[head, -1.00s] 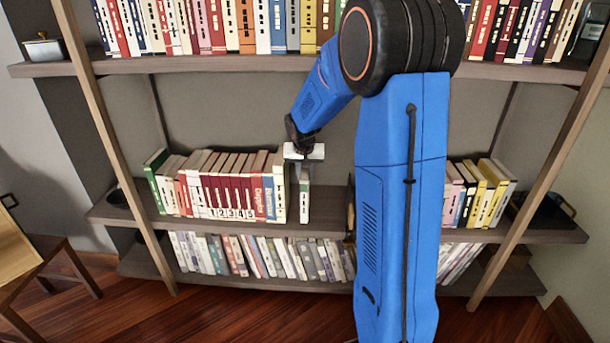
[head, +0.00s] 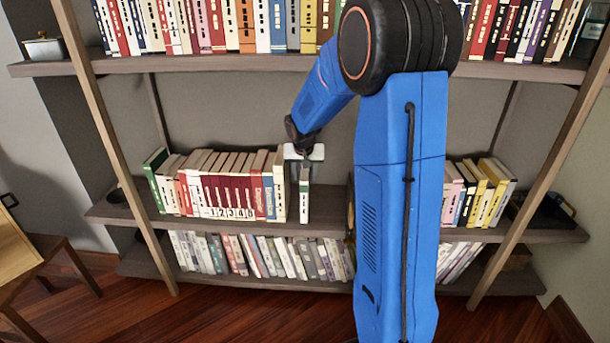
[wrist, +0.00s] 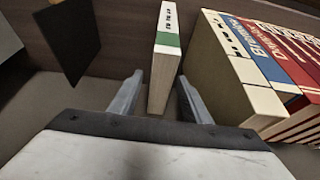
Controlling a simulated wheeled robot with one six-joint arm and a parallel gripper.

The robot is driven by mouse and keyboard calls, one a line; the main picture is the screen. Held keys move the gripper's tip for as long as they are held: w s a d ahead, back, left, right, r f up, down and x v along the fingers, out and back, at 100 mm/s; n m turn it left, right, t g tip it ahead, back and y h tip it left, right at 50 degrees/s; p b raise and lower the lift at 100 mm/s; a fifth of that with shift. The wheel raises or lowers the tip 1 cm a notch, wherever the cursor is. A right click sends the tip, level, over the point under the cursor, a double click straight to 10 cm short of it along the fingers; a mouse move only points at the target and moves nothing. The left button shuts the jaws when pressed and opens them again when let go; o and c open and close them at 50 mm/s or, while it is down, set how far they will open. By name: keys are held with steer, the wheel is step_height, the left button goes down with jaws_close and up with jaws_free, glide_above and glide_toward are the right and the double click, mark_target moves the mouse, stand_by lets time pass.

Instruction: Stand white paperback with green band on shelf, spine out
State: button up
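The white paperback with the green band (head: 304,205) stands upright on the middle shelf, to the right of the book row with a narrow gap. Its marked spine faces out into the room. In the wrist view (wrist: 168,45) the green band shows across the spine, and the pale page block runs down between my fingers. My gripper (head: 304,160) is at the book's top. In the wrist view my gripper (wrist: 160,85) has one finger on each side of the book, with a visible gap on the left; on the right the gap is too small to judge.
A cream book (head: 280,190) ends the row to the left. A thin dark panel (wrist: 72,40) stands on the shelf on the book's other side, with bare shelf between. The upper shelf (head: 220,65) passes above. My arm hides the shelf's middle right.

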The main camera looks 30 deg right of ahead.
steer(key=shift+r, duration=0.1)
steer(key=v, duration=1.7)
steer(key=shift+r, duration=0.15)
steer(key=s+a+f+n+y, duration=0.1)
steer(key=s+a, duration=0.4)
steer(key=s, duration=0.6)
steer(key=s+a+f+n, duration=0.2)
steer(key=s+a+n, duration=0.1)
steer(key=s, duration=0.8)
steer(key=s+a+f+n+t+y, duration=0.1)
steer(key=s+a, duration=0.5)
steer(key=s, duration=0.6)
steer(key=shift+a+f+n+y, duration=0.3)
steer(key=shift+a+n, duration=0.05)
steer(key=shift+n, duration=0.55)
